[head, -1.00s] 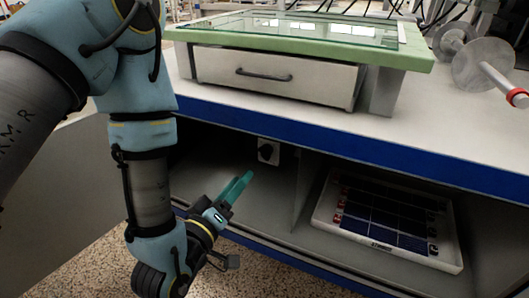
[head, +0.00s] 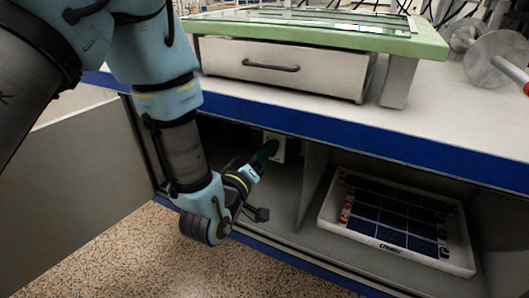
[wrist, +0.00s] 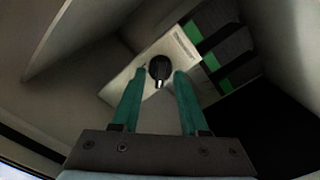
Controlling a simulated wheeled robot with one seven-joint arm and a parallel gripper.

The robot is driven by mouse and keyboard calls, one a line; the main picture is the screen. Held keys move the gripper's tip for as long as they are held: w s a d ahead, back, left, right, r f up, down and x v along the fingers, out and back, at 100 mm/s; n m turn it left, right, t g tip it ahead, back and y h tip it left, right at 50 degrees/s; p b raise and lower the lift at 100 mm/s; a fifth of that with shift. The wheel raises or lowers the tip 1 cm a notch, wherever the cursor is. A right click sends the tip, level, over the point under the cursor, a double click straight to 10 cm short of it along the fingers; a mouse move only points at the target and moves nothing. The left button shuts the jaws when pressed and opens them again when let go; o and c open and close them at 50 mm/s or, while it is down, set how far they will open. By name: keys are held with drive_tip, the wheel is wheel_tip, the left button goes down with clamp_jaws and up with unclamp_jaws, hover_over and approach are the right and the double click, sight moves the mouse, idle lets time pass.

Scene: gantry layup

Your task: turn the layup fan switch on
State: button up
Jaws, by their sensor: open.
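The fan switch is a white plate (wrist: 181,50) with a black rotary knob (wrist: 159,68), set inside the compartment below the worktop. In the head view the plate (head: 279,146) shows on the back of the left compartment, and my gripper hides most of the knob. My gripper (head: 268,150) reaches into this compartment with its fingertips close in front of the plate. In the wrist view my gripper (wrist: 156,80) is open, with one teal finger on each side of the knob's lower part. I cannot tell whether the fingers touch it.
A divider (head: 314,180) stands right of the switch compartment. A white tray (head: 330,218) with dark solar cells lies in the right compartment. The worktop's blue edge (head: 350,142) runs just above my gripper. An open cabinet door (head: 70,170) stands at the left.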

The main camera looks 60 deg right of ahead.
drive_tip(key=shift+c, duration=0.3)
clamp_jaws()
drive_tip(key=shift+s+m+p, duration=0.1)
drive_tip(key=shift+s+m, duration=0.05)
drive_tip(key=shift+m, duration=2.8)
drive_tip(key=shift+s+m+p, duration=0.1)
drive_tip(key=shift+s+m, duration=0.05)
drive_tip(key=shift+m, duration=2.85)
drive_tip(key=shift+s+m+p, duration=0.1)
drive_tip(key=shift+s+m, duration=0.05)
drive_tip(key=shift+m, duration=2.8)
drive_tip(key=shift+o, duration=0.3)
unclamp_jaws()
